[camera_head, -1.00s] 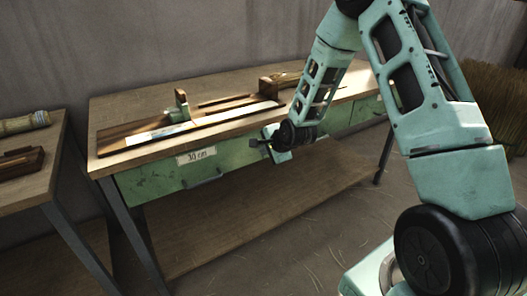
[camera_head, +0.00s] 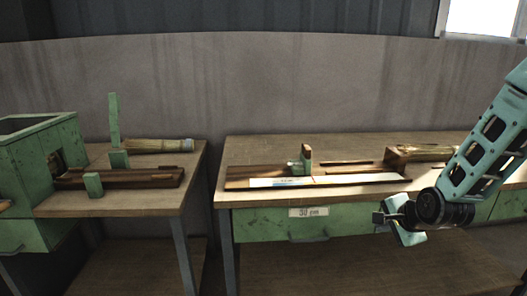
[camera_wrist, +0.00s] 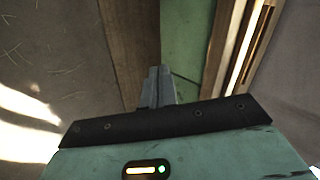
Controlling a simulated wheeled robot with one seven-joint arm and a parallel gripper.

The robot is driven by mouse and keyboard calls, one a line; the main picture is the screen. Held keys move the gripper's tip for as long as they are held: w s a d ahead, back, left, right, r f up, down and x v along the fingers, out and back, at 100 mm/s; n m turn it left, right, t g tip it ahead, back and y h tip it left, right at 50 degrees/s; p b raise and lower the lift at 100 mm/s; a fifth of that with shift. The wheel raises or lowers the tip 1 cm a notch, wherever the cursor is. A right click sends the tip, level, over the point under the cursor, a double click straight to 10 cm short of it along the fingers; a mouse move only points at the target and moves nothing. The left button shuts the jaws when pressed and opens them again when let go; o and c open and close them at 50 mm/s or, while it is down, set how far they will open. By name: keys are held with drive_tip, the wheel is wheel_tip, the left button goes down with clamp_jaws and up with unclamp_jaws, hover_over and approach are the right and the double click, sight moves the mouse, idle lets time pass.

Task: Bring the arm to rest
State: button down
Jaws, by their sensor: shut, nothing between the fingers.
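My gripper (camera_head: 381,218) is at the right of the head view, in front of the green drawer front of the right bench (camera_head: 262,219). Its fingers are shut with nothing between them. In the wrist view the closed fingers (camera_wrist: 157,86) point toward the bench's wooden edge and green front. My arm comes in from the right edge of the head view, bent down toward the gripper. I cannot tell from these views whether the fingers touch the bench.
A wooden jig with a white strip (camera_head: 285,182) and a green stop (camera_head: 302,163) lies on the right bench. A broom bundle (camera_head: 425,150) lies farther right. The left bench holds another bundle (camera_head: 150,146) and a green machine (camera_head: 45,160). A gap separates the benches.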

drive_tip(key=s+a+r+n+g+y, duration=0.1)
drive_tip(key=s+a+n, duration=0.2)
drive_tip(key=a, duration=0.2)
drive_tip(key=s+a+r+n+g, duration=0.1)
drive_tip(key=s+a+r+n, duration=0.1)
drive_tip(key=s+a+n, duration=0.3)
drive_tip(key=s+a+r+n+g, duration=0.2)
drive_tip(key=s+a+n, duration=0.25)
drive_tip(key=s, duration=0.25)
drive_tip(key=s+a+r+n+g+h, duration=0.1)
drive_tip(key=s+a+r+n+g, duration=0.15)
drive_tip(key=s+n, duration=0.4)
drive_tip(key=s+a+r+n+g, duration=0.15)
drive_tip(key=s+a+n, duration=0.25)
drive_tip(key=s, duration=0.5)
wheel_tip(320, 180, up, 14)
drive_tip(key=p, duration=1.4)
drive_tip(key=shift+d+f, duration=0.1)
drive_tip(key=shift+f, duration=0.05)
